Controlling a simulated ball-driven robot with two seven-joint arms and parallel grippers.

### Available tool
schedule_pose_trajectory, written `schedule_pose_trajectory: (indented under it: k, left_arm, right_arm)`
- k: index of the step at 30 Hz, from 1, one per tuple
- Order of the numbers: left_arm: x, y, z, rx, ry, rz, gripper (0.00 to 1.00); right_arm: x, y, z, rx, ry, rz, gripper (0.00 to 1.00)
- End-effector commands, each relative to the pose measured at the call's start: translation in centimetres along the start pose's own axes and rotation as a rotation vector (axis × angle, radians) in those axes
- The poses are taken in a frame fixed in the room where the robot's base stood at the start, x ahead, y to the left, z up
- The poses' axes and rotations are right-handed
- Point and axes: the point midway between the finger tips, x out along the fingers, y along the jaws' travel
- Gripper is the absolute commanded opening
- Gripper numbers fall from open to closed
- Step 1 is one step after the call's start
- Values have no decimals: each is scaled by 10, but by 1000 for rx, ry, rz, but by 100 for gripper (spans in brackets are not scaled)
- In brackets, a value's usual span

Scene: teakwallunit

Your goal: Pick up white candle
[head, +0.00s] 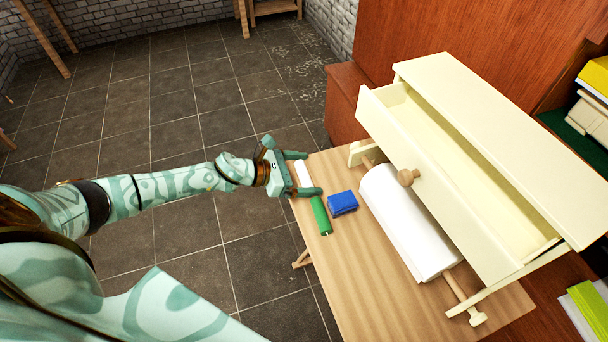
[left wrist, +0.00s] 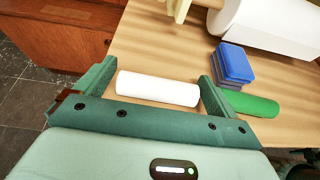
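The white candle (left wrist: 158,88) lies on its side on the wooden table, and part of it also shows in the head view (head: 303,172). My left gripper (head: 307,173) is over the table's left edge with its fingers spread. In the left wrist view the left gripper (left wrist: 155,78) is open, with the candle lying lengthwise between its two fingers. I cannot tell whether the fingers touch it. My right gripper is not in view.
A green cylinder (head: 321,215) and a blue block (head: 343,203) lie close beside the left gripper. A white paper roll (head: 408,222) on a wooden holder stands under a cream unit with an open drawer (head: 450,165). Bare wooden tabletop (head: 365,290) is at the front.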

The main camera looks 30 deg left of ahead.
Motion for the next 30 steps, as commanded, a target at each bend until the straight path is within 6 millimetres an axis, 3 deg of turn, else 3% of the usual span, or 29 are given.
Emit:
schedule_pose_trajectory:
  k: [1, 3, 4, 14, 20, 22, 30]
  left_arm:
    - [0, 0, 0, 0, 0, 0, 81]
    - [0, 0, 0, 0, 0, 0, 61]
    - [0, 0, 0, 0, 0, 0, 59]
    - [-1, 0, 2, 0, -1, 0, 59]
    - [-10, 0, 25, 3, -4, 0, 59]
    - [-18, -1, 37, 4, -3, 1, 59]
    - [-77, -44, 79, 1, 0, -3, 59]
  right_arm:
    - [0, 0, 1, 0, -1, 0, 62]
    - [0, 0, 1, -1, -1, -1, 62]
    - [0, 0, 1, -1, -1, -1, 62]
    - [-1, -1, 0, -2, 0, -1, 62]
    - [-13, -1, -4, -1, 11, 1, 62]
    - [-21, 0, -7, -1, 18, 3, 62]
    - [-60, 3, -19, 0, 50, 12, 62]
